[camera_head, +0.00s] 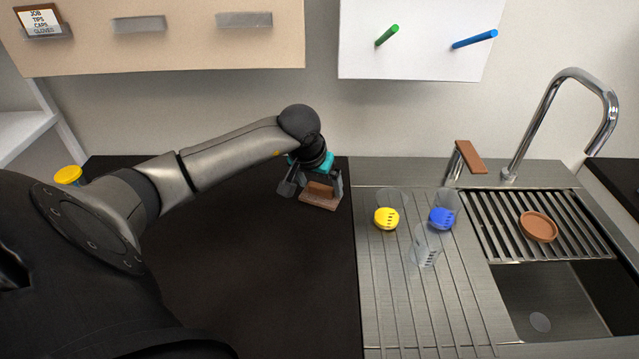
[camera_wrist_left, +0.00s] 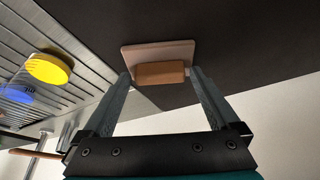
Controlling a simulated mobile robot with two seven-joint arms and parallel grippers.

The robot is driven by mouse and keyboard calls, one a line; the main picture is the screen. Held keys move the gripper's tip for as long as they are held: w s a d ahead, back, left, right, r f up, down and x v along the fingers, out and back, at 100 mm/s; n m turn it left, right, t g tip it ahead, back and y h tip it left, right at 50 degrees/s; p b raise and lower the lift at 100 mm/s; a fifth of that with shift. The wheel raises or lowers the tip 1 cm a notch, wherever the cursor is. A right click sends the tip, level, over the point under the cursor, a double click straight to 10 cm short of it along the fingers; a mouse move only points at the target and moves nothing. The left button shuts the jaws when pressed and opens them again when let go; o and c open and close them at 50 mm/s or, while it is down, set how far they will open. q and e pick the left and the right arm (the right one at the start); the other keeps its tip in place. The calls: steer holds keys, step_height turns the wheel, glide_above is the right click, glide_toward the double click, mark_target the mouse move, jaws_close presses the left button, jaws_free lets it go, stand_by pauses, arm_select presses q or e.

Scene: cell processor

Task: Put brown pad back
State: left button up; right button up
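The brown pad (camera_head: 319,205) has a flat, lighter base and a raised brown block on top. It appears to lie on the black counter, close to the edge of the steel drainboard. My left gripper (camera_head: 312,188) points down over it. In the left wrist view, the pad (camera_wrist_left: 158,50) is between the tips of the left gripper (camera_wrist_left: 160,77). The fingers are open on both sides of the block, with a narrow gap showing at each side. My right gripper is not in view.
Clear cups with yellow (camera_head: 386,218) and blue (camera_head: 441,218) lids and an upturned clear cup (camera_head: 425,246) stand on the drainboard (camera_head: 405,310). A round brown dish (camera_head: 538,227) lies on the sink rack. A tap (camera_head: 548,105) rises behind. Wall panels with trays and pegs hang above.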

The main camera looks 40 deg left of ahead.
arm_select(q)
steer(key=shift+o, duration=0.2)
steer(key=shift+r, duration=0.1)
steer(key=shift+r+p, duration=0.3)
steer(key=v, duration=1.1)
steer(key=shift+s+r+p, duration=0.2)
steer(key=shift+r+p, duration=0.05)
steer(key=shift+p, duration=0.15)
